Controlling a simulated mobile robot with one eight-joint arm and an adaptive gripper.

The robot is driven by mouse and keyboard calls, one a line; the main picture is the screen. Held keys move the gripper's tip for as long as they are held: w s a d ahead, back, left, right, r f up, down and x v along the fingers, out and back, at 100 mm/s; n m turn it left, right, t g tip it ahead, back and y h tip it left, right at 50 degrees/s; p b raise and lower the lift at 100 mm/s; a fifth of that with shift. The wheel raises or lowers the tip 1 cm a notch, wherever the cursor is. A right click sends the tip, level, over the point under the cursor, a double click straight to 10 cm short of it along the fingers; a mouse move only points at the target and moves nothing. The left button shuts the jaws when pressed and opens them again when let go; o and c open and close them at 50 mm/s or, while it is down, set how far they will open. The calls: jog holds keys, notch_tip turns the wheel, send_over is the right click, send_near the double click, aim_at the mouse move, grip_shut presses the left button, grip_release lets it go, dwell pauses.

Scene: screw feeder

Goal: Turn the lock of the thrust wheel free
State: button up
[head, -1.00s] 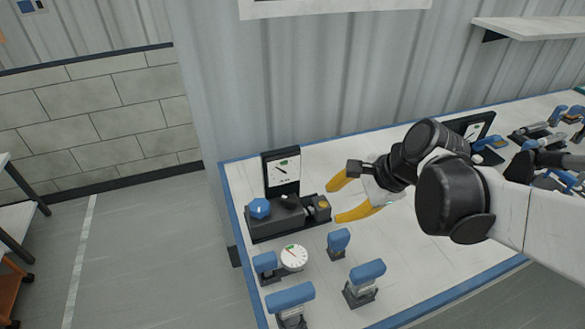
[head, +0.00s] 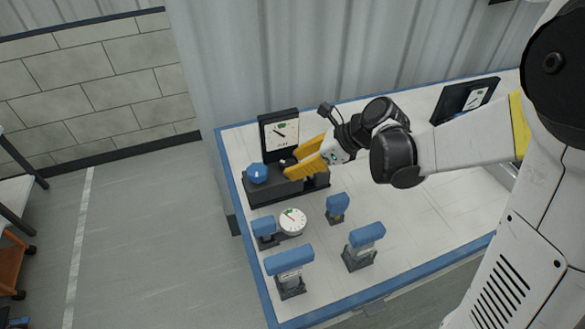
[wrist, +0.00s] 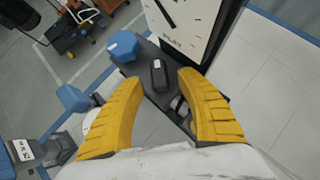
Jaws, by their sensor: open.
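The black screw feeder unit (head: 262,190) stands near the left end of the table, with a blue faceted knob (head: 257,173) on its left top. The knob also shows in the wrist view (wrist: 123,46). A small dark elongated handle (wrist: 158,75), which looks like the lock, stands on the unit's top beside it. My gripper (head: 294,163) is above the unit's right part. In the wrist view its yellow fingers (wrist: 159,82) are spread and empty, one on each side of the handle's line. I cannot tell whether they touch the handle. The fingers partly hide the unit's right end.
A dial panel (head: 280,132) rises behind the unit, close to my fingers. In front stand a round white gauge (head: 292,221) and several blue-topped fixtures (head: 363,245). Another dark panel (head: 465,98) is at the right. The table middle is clear.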

jog(key=shift+w+a+f, duration=0.2)
jog(key=shift+a+f, duration=0.3)
grip_shut()
